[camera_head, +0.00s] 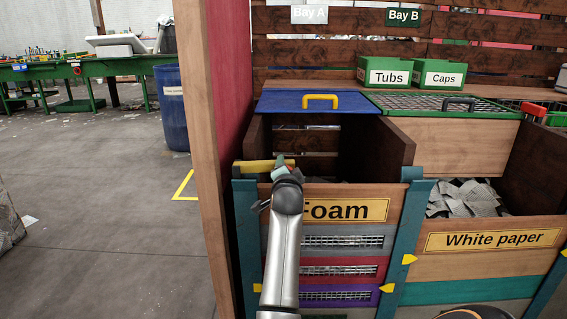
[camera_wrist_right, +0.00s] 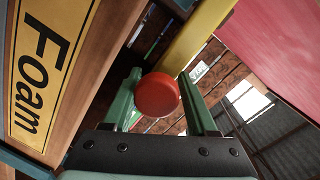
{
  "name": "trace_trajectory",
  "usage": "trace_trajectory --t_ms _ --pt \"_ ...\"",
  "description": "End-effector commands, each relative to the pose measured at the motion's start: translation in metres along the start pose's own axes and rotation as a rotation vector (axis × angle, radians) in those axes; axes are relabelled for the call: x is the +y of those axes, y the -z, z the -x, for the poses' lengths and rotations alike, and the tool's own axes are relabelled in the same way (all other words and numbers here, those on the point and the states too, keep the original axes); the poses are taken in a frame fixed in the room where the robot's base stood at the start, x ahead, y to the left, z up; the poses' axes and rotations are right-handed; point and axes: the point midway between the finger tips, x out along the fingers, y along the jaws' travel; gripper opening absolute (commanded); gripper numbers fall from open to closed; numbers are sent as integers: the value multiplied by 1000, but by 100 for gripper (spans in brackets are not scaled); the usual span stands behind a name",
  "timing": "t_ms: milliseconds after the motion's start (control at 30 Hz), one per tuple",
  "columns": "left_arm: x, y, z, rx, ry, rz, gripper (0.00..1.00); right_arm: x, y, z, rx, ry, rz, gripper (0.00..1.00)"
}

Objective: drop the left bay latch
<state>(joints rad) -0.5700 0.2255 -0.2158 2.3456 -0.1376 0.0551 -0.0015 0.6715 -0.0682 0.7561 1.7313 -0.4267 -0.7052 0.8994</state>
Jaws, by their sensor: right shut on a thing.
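The left bay latch is a yellow bar (camera_head: 256,167) at the top left corner of the Foam bay. It lies roughly level across the top of the teal left post (camera_head: 246,215). In the right wrist view the yellow bar (camera_wrist_right: 200,38) runs up and away behind a round red knob (camera_wrist_right: 157,95). My right gripper (camera_head: 284,168) is at the bar's right end. Its green fingers stand on both sides of the knob, and it is shut on the knob. My left gripper is not in view.
The Foam bay's front panel (camera_head: 397,203) is up, with an open blue lid (camera_head: 345,107) behind. The White paper bay (camera_head: 490,271) on the right holds grey scraps (camera_head: 466,198). A wooden post (camera_head: 200,100) stands close on the left. Open floor (camera_head: 90,220) lies beyond it.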

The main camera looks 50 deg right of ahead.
Motion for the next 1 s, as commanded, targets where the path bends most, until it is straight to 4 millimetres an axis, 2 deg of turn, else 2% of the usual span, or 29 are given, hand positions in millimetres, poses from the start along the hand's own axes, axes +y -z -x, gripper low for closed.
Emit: trace_trajectory --t_ms 33,100,733,767,933,1000 --pt "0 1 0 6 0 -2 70 9 -6 -1 -14 -15 -11 0" --pt "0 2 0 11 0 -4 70 11 -8 -1 -16 -14 -35 0" --pt "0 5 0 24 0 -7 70 18 -12 -2 -23 -12 -82 0" --pt "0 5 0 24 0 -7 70 18 -13 -2 -23 -12 -82 58" --pt "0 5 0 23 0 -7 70 17 -13 -2 -24 -10 -82 77" --pt "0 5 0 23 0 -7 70 16 -13 -2 -24 -8 -83 79"
